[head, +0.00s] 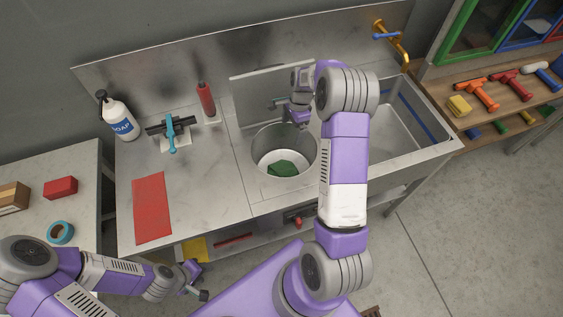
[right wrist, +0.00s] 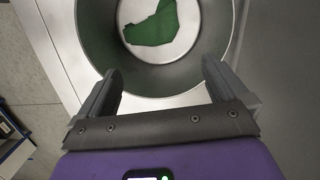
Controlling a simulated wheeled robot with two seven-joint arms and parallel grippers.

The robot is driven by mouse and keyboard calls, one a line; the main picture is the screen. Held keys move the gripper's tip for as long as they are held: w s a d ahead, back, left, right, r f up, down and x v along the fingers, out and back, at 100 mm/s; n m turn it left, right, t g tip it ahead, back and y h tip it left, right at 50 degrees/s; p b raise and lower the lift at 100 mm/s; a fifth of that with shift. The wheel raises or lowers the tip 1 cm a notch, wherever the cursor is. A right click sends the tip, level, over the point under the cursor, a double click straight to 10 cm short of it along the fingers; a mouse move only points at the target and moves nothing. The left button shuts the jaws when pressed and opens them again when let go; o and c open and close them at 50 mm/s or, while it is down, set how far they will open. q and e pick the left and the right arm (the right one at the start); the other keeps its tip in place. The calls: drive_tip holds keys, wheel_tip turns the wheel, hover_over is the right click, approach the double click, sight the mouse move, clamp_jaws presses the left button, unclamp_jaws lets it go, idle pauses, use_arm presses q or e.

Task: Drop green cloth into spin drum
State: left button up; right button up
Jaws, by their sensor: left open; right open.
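The green cloth (head: 282,168) lies on the floor of the round metal spin drum (head: 259,143), which is set in the steel counter. The right wrist view shows the cloth (right wrist: 152,23) flat and crumpled inside the drum (right wrist: 170,88). My left gripper (head: 202,283) is low in front of the counter, away from the drum, open and empty.
A raised metal lid (head: 272,85) stands behind the drum. A red cloth (head: 152,208), a soap bottle (head: 119,117), a blue-handled tool (head: 171,135) and a red bottle (head: 206,100) are on the counter's left. A sink basin (head: 385,125) is at right.

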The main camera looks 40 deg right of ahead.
drive_tip(key=r, duration=0.4)
drive_tip(key=shift+s+d+r, duration=0.1)
drive_tip(key=shift+d+r, duration=0.1)
drive_tip(key=shift+d, duration=0.15)
